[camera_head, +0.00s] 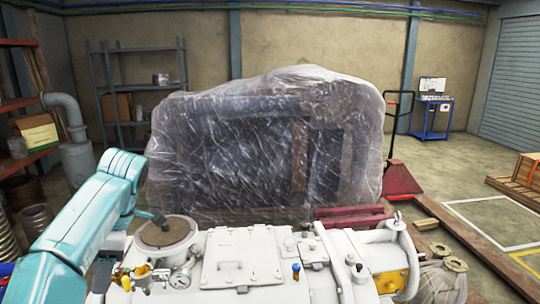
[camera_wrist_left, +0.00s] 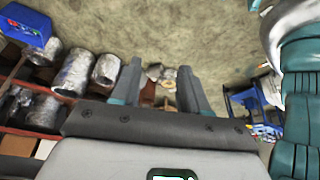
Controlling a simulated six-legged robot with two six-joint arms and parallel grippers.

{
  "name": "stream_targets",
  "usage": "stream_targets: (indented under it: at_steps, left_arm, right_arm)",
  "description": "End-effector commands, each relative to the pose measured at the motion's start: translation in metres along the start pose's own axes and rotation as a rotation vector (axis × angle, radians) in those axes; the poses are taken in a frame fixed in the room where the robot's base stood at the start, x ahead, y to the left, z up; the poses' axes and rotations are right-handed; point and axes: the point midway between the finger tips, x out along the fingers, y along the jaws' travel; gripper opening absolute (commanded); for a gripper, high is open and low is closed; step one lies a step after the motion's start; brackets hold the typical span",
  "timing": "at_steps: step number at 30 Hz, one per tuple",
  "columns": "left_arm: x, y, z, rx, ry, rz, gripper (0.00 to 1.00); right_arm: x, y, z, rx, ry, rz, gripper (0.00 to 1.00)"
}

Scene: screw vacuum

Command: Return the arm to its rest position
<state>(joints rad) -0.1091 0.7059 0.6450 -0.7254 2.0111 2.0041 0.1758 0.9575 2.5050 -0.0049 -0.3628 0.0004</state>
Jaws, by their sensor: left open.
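My left arm (camera_head: 85,225) is teal and comes in from the left of the head view, bent at an elbow beside the white vacuum machine. The white vacuum machine (camera_head: 215,262) carries a gauge, a yellow-handled valve and a bolted hatch. My right gripper is not in view.
A plastic-wrapped block (camera_head: 265,150) stands behind the machine. A red pallet jack (camera_head: 402,180) and a blue cart (camera_head: 432,118) are at right. Shelves (camera_head: 120,75) stand at left. The wrist view shows shelved wrapped rolls (camera_wrist_left: 73,72) and a blue bin (camera_wrist_left: 25,25).

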Motion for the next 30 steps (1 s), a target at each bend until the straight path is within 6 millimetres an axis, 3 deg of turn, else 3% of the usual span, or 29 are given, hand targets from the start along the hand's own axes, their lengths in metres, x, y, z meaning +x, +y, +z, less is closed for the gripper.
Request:
stream_targets:
  at_steps: [1,8,14,17,20,24,27,30]
  left_arm:
    - [0.02,0.006,-0.002,-0.008,0.024,-0.041,0.44]
    - [0.087,-0.003,0.021,0.11,0.117,-0.21,0.44]
    - [0.157,-0.018,0.056,0.301,0.099,-0.3,0.44]
    - [0.203,-0.037,0.079,0.452,0.047,-0.347,0.44]
    - [0.26,-0.073,0.11,0.658,-0.062,-0.396,0.44]
    - [0.334,-0.154,0.153,0.97,-0.314,-0.421,0.44]
    - [0.369,-0.225,0.178,1.166,-0.526,-0.372,0.44]
    - [0.387,-0.285,0.193,1.323,-0.7,-0.249,0.44]
  right_arm:
    - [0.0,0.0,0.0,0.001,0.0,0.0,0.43]
    - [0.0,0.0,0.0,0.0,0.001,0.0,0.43]
    - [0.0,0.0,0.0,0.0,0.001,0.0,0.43]
    - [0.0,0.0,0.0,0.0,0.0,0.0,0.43]
    - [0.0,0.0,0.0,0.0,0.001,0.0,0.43]
    - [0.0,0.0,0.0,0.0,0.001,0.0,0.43]
    - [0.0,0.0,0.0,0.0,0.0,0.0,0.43]
    - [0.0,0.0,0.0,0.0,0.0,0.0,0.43]
